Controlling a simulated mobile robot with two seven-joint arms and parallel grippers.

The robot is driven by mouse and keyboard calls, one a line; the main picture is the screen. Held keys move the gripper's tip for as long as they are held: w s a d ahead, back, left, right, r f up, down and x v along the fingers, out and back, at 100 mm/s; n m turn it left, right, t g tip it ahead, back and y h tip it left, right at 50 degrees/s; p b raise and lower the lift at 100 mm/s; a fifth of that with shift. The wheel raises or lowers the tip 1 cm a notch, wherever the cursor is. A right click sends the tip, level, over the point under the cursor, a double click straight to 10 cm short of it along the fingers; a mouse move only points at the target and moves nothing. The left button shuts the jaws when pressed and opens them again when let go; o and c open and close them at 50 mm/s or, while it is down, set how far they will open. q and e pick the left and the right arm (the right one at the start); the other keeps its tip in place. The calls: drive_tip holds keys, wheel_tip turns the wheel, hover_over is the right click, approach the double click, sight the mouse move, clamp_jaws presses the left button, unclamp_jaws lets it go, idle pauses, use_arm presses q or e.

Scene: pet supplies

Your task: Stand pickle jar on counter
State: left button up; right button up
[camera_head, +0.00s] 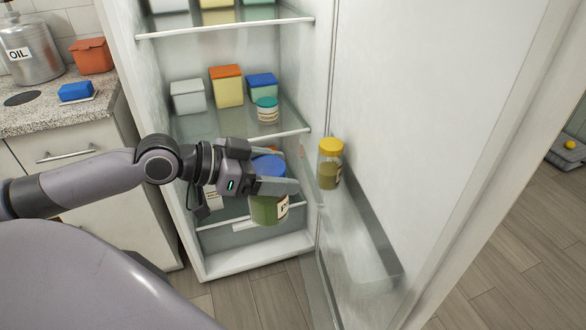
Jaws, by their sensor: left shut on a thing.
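The pickle jar (269,209) has a blue lid and green contents, with a pale label partly showing at its right side. My left gripper (279,178) is shut around its upper part, just under the lid, and holds it roughly upright in front of the open fridge. The fingers hide part of the jar. The counter (60,113) is speckled stone and lies at the upper left, well away from the jar. My right gripper is not in view.
The fridge door (430,110) stands open at the right, with a yellow-lidded jar (330,168) in its bin. Fridge shelves hold several containers. A metal oil canister (30,52), red box (92,56) and blue sponge (75,91) occupy the counter; its front strip has some free room.

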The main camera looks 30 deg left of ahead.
use_arm(q)
drive_tip(key=shift+s+a+r, duration=0.1)
drive_tip(key=shift+s+a, duration=0.6)
drive_tip(key=shift+a, duration=0.1)
